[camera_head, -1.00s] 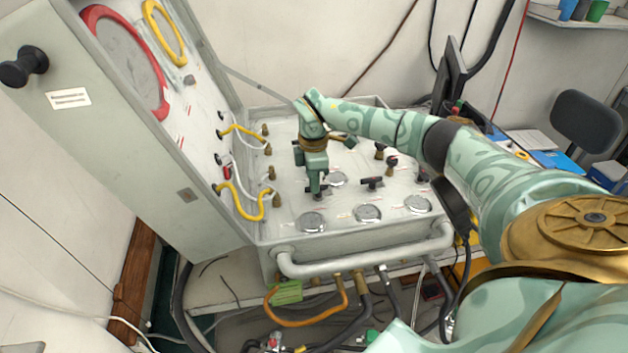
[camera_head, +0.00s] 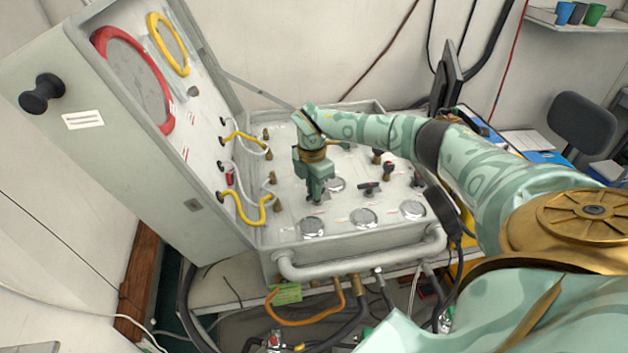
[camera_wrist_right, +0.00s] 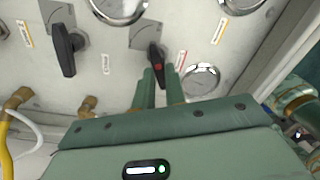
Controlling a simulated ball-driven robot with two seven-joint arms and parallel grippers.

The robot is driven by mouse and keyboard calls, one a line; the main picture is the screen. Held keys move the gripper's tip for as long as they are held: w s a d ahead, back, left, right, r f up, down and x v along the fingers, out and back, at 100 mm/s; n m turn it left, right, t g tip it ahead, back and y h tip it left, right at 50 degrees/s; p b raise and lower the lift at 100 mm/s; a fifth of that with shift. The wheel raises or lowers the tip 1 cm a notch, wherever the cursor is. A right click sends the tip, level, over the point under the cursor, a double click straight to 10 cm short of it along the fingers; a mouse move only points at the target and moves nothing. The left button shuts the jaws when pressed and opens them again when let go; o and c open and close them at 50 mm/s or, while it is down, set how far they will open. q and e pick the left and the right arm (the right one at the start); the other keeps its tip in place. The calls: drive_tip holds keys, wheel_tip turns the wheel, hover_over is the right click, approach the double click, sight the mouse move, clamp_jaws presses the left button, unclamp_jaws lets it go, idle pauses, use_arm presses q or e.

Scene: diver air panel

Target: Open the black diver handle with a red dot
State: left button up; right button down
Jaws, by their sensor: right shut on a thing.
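The black diver handle with a red dot (camera_wrist_right: 157,62) sits on the light panel in the right wrist view, its dot facing the camera. My right gripper (camera_wrist_right: 161,77) is shut on the handle, with one green finger on each side of its lower end. In the head view my right gripper (camera_head: 315,197) points down at the panel (camera_head: 290,222), near its front left part, and hides most of the handle. My left gripper is not in view.
Another black handle (camera_wrist_right: 66,50) stands to the left in the wrist view. Round gauges (camera_head: 364,217) line the panel's front. A black T-handle (camera_head: 368,188) is to the gripper's right. Yellow hoses (camera_head: 240,207) link the panel to the upright lid (camera_head: 150,150).

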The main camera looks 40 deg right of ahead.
drive_tip(key=n+p, duration=0.1)
drive_tip(key=n, duration=0.1)
drive_tip(key=shift+s+r+n+p, duration=0.15)
drive_tip(key=shift+r+n+p, duration=0.05)
drive_tip(key=shift+n+p, duration=0.2)
drive_tip(key=n+p, duration=0.1)
drive_tip(key=n, duration=0.2)
drive_tip(key=shift+s+n+p, duration=0.15)
drive_tip(key=shift+n+p, duration=0.15)
drive_tip(key=shift+p, duration=0.05)
drive_tip(key=n+p, duration=0.1)
drive_tip(key=n, duration=0.1)
drive_tip(key=n+p, duration=0.1)
drive_tip(key=n, duration=0.2)
drive_tip(key=shift+s+d+f+h, duration=0.15)
drive_tip(key=shift+s+d+h, duration=0.05)
drive_tip(key=shift+h, duration=0.1)
drive_tip(key=shift+n, duration=0.3)
drive_tip(key=c, duration=1.5)
unclamp_jaws()
drive_tip(key=shift+o, duration=0.2)
wheel_tip(320, 180, up, 16)
drive_tip(key=shift+w+a, duration=0.2)
drive_tip(key=shift+a, duration=0.1)
